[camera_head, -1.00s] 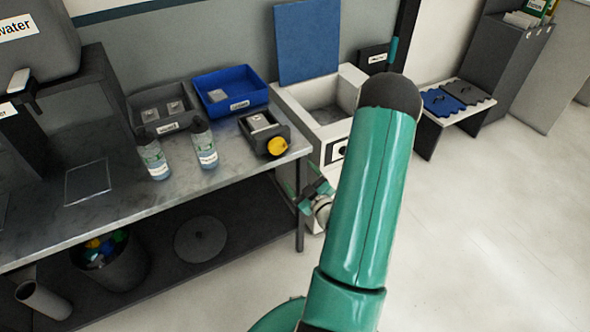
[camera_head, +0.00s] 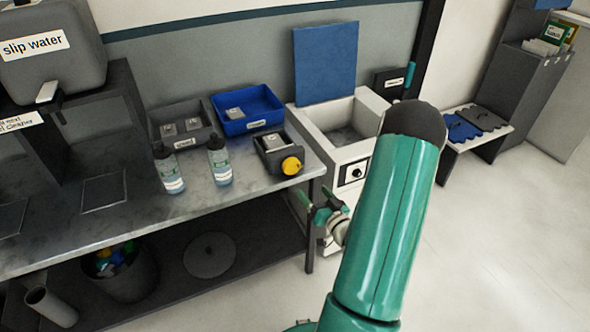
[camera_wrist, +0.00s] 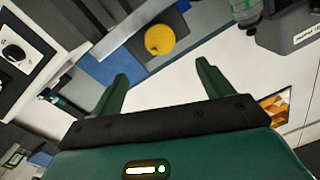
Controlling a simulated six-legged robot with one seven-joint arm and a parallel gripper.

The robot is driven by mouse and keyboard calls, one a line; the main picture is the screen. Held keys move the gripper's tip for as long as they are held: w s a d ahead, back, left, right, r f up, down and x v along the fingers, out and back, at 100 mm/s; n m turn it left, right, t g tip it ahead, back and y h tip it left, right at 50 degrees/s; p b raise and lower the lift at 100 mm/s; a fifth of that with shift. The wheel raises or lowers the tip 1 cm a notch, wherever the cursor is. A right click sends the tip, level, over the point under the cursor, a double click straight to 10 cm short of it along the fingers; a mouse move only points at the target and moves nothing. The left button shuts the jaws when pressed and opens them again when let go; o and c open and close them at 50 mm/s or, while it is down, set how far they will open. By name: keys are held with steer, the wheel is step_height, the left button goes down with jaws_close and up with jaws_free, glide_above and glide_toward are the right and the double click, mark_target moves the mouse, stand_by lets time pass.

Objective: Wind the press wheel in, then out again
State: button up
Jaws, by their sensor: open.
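The press wheel (camera_head: 291,166) is a round yellow knob on the front of a small dark press box (camera_head: 268,146) at the bench's right end. In the wrist view the yellow wheel (camera_wrist: 160,39) shows beyond and between my fingertips. My gripper (camera_head: 318,200) is to the right of and below the wheel in the head view, just off the bench corner. In the wrist view my gripper (camera_wrist: 162,78) has its two green fingers spread wide with nothing between them. The gripper and wheel are apart.
Two bottles (camera_head: 168,168) (camera_head: 219,160) stand left of the press. A grey tray (camera_head: 184,127) and a blue tray (camera_head: 247,110) sit behind. A white machine (camera_head: 348,150) stands close to the right of the bench (camera_head: 120,225). Floor is clear at far right.

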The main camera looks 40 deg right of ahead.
mark_target(294, 167)
steer(key=x, duration=1.4)
steer(key=shift+s, duration=0.1)
steer(key=c, duration=1)
